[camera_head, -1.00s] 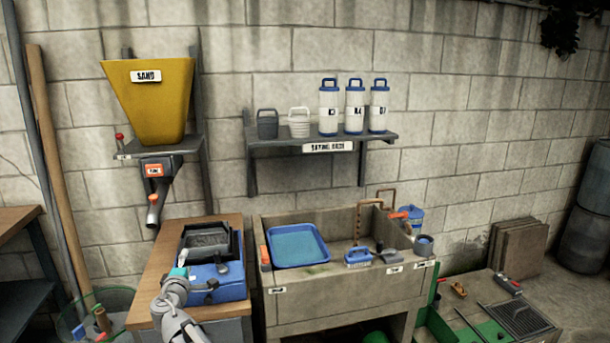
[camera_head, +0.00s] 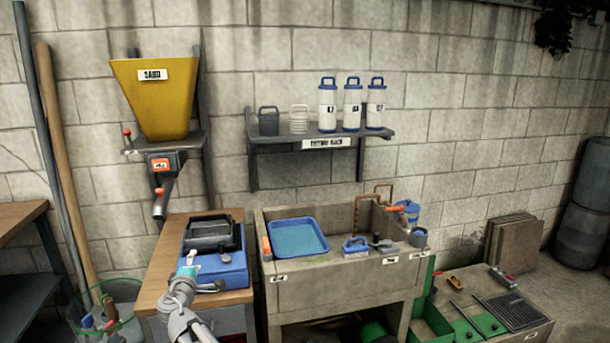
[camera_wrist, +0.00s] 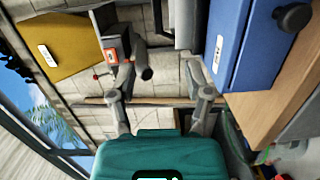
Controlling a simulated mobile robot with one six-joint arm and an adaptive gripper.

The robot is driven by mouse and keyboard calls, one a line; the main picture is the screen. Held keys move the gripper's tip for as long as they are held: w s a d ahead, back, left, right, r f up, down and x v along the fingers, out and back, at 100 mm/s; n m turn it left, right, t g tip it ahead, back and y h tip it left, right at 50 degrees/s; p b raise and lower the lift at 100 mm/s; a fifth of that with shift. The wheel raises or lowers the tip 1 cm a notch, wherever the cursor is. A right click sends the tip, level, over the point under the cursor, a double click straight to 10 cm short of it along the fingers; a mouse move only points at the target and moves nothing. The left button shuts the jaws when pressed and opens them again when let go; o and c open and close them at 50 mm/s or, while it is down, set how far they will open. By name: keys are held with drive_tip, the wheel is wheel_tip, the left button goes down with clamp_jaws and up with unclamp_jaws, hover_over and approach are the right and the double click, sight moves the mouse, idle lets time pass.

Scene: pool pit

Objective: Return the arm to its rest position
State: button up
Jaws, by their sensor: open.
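My arm (camera_head: 184,300) reaches up from the bottom of the head view, in front of the wooden bench with the blue box. My gripper (camera_head: 189,257) is small there and its fingers are hard to make out. In the wrist view my gripper (camera_wrist: 158,72) has its two grey fingers wide apart with nothing between them. The blue box (camera_wrist: 250,45) is beyond the right finger, and the yellow sand hopper (camera_wrist: 72,42) is at upper left. I cannot tell how far the fingers are from the box.
The wooden bench (camera_head: 160,268) carries the blue box (camera_head: 222,274) with a black tray (camera_head: 212,234). A stone sink (camera_head: 335,284) with a blue tray (camera_head: 297,238) stands right. The sand hopper (camera_head: 156,95) hangs above, beside a wall shelf (camera_head: 275,143). A bin (camera_head: 105,318) is lower left.

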drive_tip(key=d+f+m+g+h, duration=0.2)
drive_tip(key=d+f+m+g, duration=0.15)
drive_tip(key=d, duration=0.75)
drive_tip(key=s+d+f+m+g+h, duration=0.1)
drive_tip(key=d+f+m+g+h, duration=0.2)
drive_tip(key=d, duration=0.7)
drive_tip(key=d+f+m+g+h, duration=0.2)
drive_tip(key=d+f+m, duration=0.25)
drive_tip(key=d, duration=0.65)
drive_tip(key=s+d+f+m+g+y, duration=0.3)
drive_tip(key=s+d+f+m+g, duration=0.1)
drive_tip(key=s+d, duration=0.45)
drive_tip(key=s+d+f+m+g+y, duration=0.25)
drive_tip(key=s+d+m+g, duration=0.2)
drive_tip(key=s+d, duration=0.45)
wheel_tip(320, 180, up, 18)
drive_tip(key=s+a+p, duration=0.1)
drive_tip(key=p, duration=1.7)
drive_tip(key=shift+f+n+g, duration=0.15)
drive_tip(key=shift+n+g, duration=0.15)
drive_tip(key=shift+n, duration=0.15)
drive_tip(key=shift+s, duration=0.1)
drive_tip(key=shift+c, duration=0.5)
